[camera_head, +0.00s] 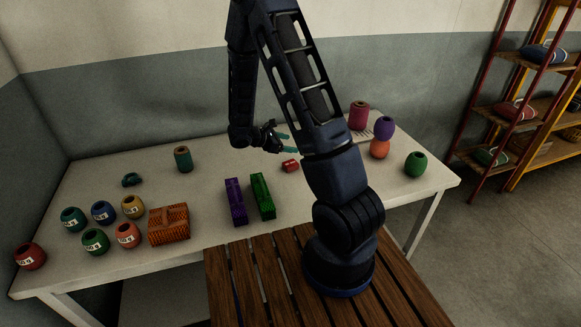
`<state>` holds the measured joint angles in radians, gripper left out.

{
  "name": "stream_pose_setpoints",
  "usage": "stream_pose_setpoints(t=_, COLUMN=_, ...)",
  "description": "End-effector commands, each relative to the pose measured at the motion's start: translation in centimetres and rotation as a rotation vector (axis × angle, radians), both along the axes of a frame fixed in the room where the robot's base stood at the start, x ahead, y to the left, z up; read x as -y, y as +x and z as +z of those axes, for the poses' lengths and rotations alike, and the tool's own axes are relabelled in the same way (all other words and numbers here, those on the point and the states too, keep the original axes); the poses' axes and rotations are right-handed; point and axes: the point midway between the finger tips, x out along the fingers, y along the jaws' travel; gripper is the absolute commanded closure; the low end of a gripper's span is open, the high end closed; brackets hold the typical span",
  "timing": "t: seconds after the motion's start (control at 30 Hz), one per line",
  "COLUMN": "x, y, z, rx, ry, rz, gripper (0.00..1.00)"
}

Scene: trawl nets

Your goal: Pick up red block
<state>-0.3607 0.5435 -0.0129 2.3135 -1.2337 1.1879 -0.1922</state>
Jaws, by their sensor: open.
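A small red block (290,166) lies on the white table, near the middle and just left of my arm's forearm in the picture. My gripper (279,142) is open and empty. It hangs above the table, up and to the left of the red block in the picture, and appears apart from it. Its teal fingertips point to the right. Its exact height over the table is hard to tell.
A purple block (236,201) and a green block (262,196) stand nearer. An orange woven basket (169,225) and several labelled round pots are at left, with a green-brown jar (183,159) behind. Purple (384,128), orange (379,149) and green (415,164) pots stand at right.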

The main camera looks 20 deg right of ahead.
Motion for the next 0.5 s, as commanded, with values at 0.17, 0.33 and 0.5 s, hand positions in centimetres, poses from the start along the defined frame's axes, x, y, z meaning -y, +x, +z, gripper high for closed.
stream_pose_setpoints(t=0.17, x=-0.9, y=1.1, z=-2.9, rx=-0.065, ry=-0.058, rz=0.094, gripper=0.29)
stream_pose_setpoints(t=0.33, x=-1.3, y=1.5, z=-4.0, rx=-0.087, ry=-0.078, rz=0.130, gripper=0.29)
stream_pose_setpoints(t=0.5, x=-1.3, y=1.5, z=-5.0, rx=-0.090, ry=-0.081, rz=0.134, gripper=0.29)
